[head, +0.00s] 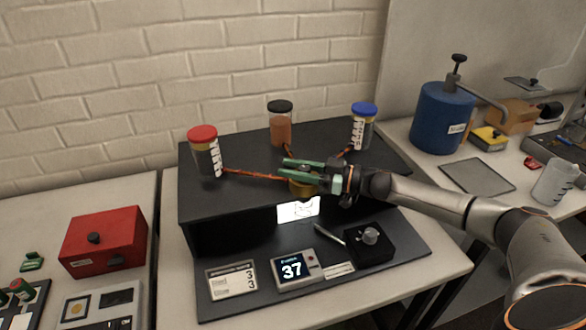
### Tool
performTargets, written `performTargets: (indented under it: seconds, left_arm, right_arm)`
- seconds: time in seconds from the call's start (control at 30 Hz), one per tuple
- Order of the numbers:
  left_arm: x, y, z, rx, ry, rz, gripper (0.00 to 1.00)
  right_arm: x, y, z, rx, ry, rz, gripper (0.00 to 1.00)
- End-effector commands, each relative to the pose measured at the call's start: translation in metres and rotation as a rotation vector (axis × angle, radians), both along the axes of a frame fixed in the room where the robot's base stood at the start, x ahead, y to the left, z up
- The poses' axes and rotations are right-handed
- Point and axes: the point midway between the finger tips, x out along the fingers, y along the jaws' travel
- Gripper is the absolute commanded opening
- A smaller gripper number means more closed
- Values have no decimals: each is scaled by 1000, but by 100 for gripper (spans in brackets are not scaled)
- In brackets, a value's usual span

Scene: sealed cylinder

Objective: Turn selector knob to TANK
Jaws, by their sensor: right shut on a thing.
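A brass-coloured valve body (301,188) sits at the front of the black raised deck, where orange tubes from the jars meet. My right gripper (292,170), with green fingers, reaches in from the right just above it. It is shut on the small selector knob (305,169) on top of the valve, which its fingers mostly hide. The knob's pointing direction and any TANK label cannot be made out. My left gripper is not in view.
Jars with red (206,158), black (281,130) and blue (363,131) lids stand on the deck. A blue tank (440,118) stands right, a red box (104,242) left.

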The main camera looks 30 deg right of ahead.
Motion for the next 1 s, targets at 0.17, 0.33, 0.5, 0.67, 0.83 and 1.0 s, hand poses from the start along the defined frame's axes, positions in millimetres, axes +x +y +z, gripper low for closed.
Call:
performTargets:
  seconds: [0.17, 0.33, 0.5, 0.67, 0.83, 1.0]
  left_arm:
    - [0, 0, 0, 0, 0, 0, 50]
    - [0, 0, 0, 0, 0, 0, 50]
    - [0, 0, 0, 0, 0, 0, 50]
    - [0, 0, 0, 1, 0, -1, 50]
    - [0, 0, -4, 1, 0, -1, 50]
    - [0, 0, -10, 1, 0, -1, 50]
  right_arm:
    - [1, 0, 1, 1, -1, -2, 40]
    - [0, 0, 0, 1, -1, -1, 59]
    - [0, 0, 0, 1, -1, -1, 67]
    - [-1, 0, 0, 1, -1, -1, 67]
    - [-12, -12, -2, -1, 1, -3, 67]
    - [-37, -35, -4, -4, 4, -3, 67]
